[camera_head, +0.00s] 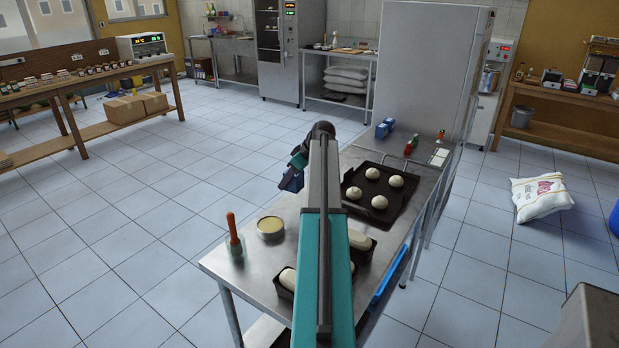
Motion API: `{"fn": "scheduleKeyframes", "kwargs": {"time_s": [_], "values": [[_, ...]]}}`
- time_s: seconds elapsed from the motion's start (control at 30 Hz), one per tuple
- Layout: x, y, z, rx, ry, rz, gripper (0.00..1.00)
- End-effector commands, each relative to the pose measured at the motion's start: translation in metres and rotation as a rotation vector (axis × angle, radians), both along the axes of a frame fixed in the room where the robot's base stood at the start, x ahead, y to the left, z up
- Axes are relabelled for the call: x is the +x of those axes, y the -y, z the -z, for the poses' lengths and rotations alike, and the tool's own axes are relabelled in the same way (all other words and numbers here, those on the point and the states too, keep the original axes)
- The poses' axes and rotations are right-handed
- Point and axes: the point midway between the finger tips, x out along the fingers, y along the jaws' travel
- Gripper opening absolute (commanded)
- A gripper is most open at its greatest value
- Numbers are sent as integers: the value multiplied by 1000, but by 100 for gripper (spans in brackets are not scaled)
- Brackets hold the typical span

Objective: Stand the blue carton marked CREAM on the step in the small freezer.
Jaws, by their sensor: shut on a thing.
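My gripper (297,163) hangs at the end of my arm, over the left edge of the steel table. It is shut on a dark blue thing (290,181), which looks like a blue carton and is held tilted; no marking on it can be read. Two more small blue cartons (383,128) stand at the far end of the table, their lettering too small to read. A white unit with a lit display (489,97) stands behind the tall pale cabinet, mostly hidden; I cannot tell whether it is the small freezer. No step shows.
The steel table (250,267) holds a black tray (353,204) of dough balls, loaf tins, a round tin (271,227) and a brush in a jar (234,240). The tall pale cabinet (425,70) stands beyond it. A white sack (541,196) lies right. Floor at left is clear.

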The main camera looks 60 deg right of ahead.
Motion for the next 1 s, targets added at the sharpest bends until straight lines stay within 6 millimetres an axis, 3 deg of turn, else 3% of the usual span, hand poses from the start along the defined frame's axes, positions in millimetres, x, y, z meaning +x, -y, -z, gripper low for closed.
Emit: {"fn": "scheduleKeyframes", "kwargs": {"time_s": [0.2, 0.5, 0.8, 1.0], "values": [[60, -68, 8, -1, 1, -103, 12], [123, -168, 23, 1, -1, -223, 12], [167, -275, 37, 0, -2, -321, 12], [184, -347, 49, 1, -5, -372, 12]]}}
